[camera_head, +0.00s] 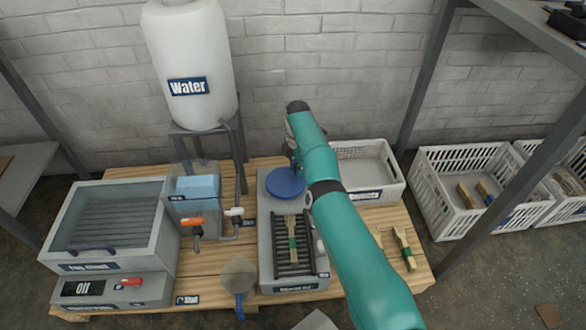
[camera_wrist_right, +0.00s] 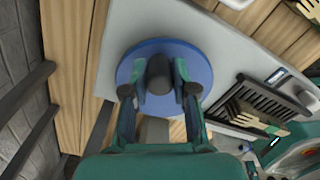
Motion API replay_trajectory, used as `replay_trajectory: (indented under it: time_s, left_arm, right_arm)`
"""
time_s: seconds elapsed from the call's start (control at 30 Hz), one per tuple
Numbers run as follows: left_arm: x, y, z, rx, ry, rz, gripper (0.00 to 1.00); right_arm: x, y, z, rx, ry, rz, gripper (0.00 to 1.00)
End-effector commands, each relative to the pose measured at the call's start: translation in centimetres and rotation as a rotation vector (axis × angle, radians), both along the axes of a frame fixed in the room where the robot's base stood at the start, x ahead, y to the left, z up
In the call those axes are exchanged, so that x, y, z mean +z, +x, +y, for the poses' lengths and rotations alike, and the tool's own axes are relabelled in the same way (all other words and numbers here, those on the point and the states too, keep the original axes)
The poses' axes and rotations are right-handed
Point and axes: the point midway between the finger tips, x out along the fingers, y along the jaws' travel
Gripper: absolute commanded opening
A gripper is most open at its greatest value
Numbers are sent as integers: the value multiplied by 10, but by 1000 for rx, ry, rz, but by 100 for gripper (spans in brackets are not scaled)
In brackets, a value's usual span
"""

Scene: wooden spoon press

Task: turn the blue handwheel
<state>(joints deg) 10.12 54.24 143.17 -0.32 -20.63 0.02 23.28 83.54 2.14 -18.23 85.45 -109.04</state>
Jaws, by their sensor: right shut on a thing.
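The blue handwheel (camera_head: 285,185) is a flat round disc at the back end of the grey press (camera_head: 266,225). In the right wrist view the handwheel (camera_wrist_right: 198,72) has a dark grey round knob (camera_wrist_right: 159,72) standing at its middle. My right gripper (camera_head: 291,154) is over the wheel, with its arm coming in from the lower right. In the wrist view its two fingers (camera_wrist_right: 160,80) are closed on either side of the knob. The arm hides part of the press's right side. My left gripper is not in view.
A wooden item with a green band (camera_head: 292,228) lies on the press's dark rack (camera_head: 307,257). A white crate (camera_head: 372,176) stands right of the arm. Wooden pieces (camera_head: 404,247) lie at right.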

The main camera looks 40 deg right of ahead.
Motion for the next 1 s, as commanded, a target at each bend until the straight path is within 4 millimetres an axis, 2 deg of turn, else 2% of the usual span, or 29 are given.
replay_trajectory:
  time_s: [0.03, 0.33, 0.37, 0.5, 0.83, 1.0]
  left_arm:
    - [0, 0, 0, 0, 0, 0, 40]
    - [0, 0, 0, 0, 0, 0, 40]
    - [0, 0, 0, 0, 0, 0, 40]
    - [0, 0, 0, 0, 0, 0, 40]
    - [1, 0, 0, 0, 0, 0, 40]
    - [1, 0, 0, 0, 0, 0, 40]
  right_arm:
    - [-1, 0, 5, 6, 10, 6, 0]
    - [-2, 0, 6, 7, 13, 8, 0]
    - [-2, 0, 6, 7, 13, 8, 28]
    - [-2, 0, 5, 6, 9, 6, 52]
    - [1, 0, 2, 3, 4, 3, 52]
    - [17, 1, 2, 3, 4, 2, 52]
